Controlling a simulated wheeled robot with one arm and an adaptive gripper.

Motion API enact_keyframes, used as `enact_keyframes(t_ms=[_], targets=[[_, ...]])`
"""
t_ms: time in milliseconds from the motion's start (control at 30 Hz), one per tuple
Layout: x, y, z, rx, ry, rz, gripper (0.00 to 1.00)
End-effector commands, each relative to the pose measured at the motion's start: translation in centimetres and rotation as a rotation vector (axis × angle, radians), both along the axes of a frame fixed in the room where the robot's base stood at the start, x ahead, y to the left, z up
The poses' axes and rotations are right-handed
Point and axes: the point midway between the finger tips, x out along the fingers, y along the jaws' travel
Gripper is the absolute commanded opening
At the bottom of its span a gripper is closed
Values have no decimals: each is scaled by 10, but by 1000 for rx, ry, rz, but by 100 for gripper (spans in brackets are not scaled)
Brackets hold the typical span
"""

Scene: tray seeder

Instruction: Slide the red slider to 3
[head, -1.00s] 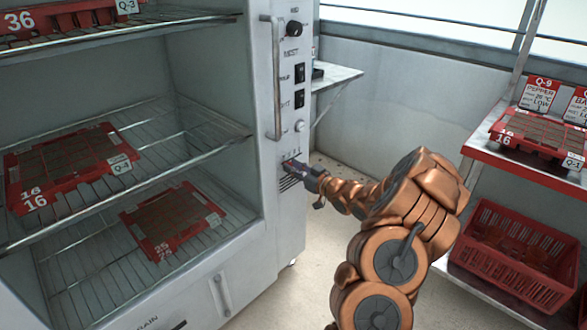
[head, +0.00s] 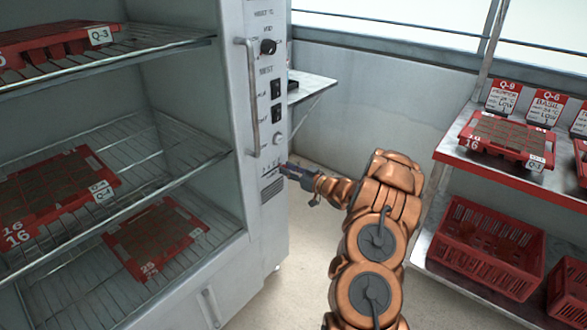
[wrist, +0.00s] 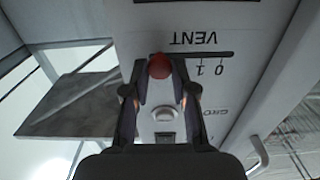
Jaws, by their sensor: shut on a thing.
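The red slider (wrist: 159,66) is a round red knob on the panel marked VENT. In the wrist view it sits between the fingertips of my gripper (wrist: 158,78), which is shut on it. The dark slot (wrist: 212,54) runs right from the slider past the marks 1 and 0, which read upside down. Any marks nearer the slider are hidden by the finger. In the head view my gripper (head: 288,170) is at the lower part of the cabinet's control panel (head: 268,190), and the slider cannot be made out there.
The cabinet's vertical handle (head: 251,98) stands left of the panel, with switches and a knob (head: 268,47) above. A small side shelf (head: 312,87) juts out behind. A rack with red trays (head: 500,145) and a red crate (head: 487,247) stands right.

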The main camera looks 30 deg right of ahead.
Motion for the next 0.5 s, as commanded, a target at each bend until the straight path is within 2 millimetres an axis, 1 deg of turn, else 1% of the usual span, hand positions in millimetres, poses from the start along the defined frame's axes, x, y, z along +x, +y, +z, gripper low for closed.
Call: enact_keyframes(t_ms=[33, 300, 333, 500], targets=[[1, -4, 2, 0, -2, -8, 0], [2, -4, 2, 1, -5, -10, 0], [2, -4, 2, 1, -5, -11, 27], [2, -4, 2, 1, -5, -9, 44]])
